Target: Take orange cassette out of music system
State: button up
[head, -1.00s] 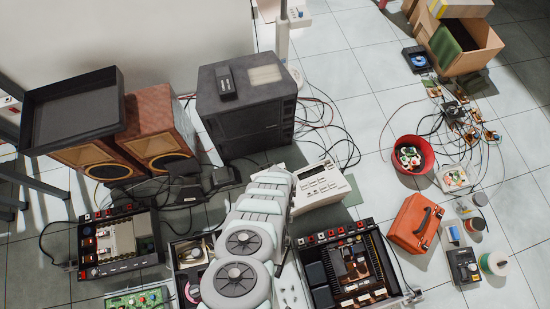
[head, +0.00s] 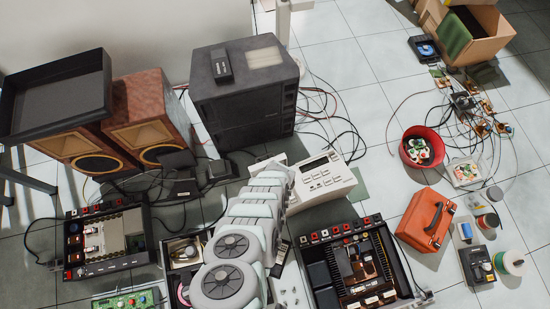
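A dark, boxy tower (head: 245,95), which may be the music system, stands at the upper middle with a small black device (head: 221,66) on top. Its front faces away to the right, so I cannot see a cassette slot. I cannot make out an orange cassette anywhere. My white and pale green arm runs up the lower middle of the view. Its gripper does not show, and the arm covers part of the floor and equipment behind it.
Two wooden speakers (head: 148,115) and a black tray (head: 57,95) stand left of the tower. Opened electronics (head: 105,240) (head: 355,265) flank my arm. A white keypad unit (head: 322,182), orange toolbox (head: 427,220), red bowl (head: 422,147) and loose cables lie rightward. Bare tiles (head: 365,70) show at upper right.

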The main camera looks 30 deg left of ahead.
jog(key=shift+f, duration=0.15)
jog(key=shift+c, duration=0.6)
jog(key=c, duration=1)
